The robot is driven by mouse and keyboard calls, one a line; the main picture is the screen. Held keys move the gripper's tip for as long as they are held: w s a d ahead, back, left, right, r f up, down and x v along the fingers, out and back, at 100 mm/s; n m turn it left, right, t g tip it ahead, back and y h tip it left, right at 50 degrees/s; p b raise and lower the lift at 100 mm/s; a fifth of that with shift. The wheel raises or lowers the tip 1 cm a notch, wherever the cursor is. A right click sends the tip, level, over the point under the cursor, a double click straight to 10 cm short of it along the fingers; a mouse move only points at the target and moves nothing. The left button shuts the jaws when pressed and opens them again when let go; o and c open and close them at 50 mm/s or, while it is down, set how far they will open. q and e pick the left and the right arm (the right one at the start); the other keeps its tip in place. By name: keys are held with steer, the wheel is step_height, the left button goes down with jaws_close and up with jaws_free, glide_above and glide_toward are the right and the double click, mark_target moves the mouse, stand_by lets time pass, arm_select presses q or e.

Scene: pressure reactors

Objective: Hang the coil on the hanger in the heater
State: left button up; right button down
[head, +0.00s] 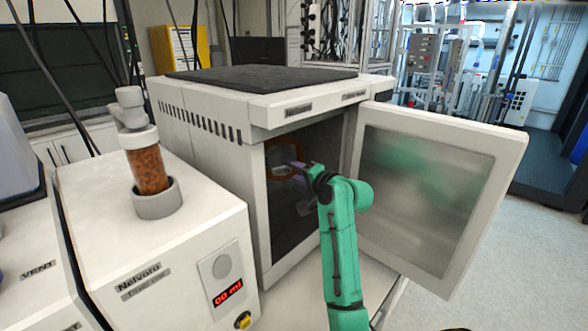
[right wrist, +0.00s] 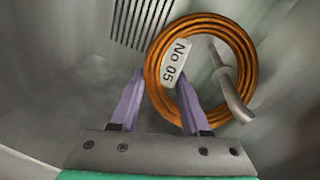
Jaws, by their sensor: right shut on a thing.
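The coil is an orange ring of several turns with a pale "No 05" tag. It shows in the right wrist view (right wrist: 158,88) and, dimly, inside the heater in the head view (head: 270,150). My right gripper (right wrist: 160,76) is shut on its left side, with purple fingers on either side; it also shows in the head view (head: 296,178). The grey hanger (right wrist: 229,88) shows within the ring's opening, and its rod crosses in front of the lower right turns. I cannot tell whether the coil's weight rests on it. The heater (head: 203,142) is a white box with its door open.
The open heater door (head: 432,190) with a frosted window stands to the right of my right arm. A white device (head: 155,245) with a brown-filled column (head: 150,170) stands left of the heater. Vent slots (right wrist: 143,20) mark the heater's inner wall.

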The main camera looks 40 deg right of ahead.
stand_by(0.4)
steer(key=shift+c, duration=1.5)
jaws_free()
steer(key=shift+s, duration=0.15)
steer(key=s+a+r+b, duration=0.1)
steer(key=s+r+b, duration=0.1)
steer(key=s, duration=1.2)
steer(key=shift+b, duration=0.5)
steer(key=shift+s, duration=0.15)
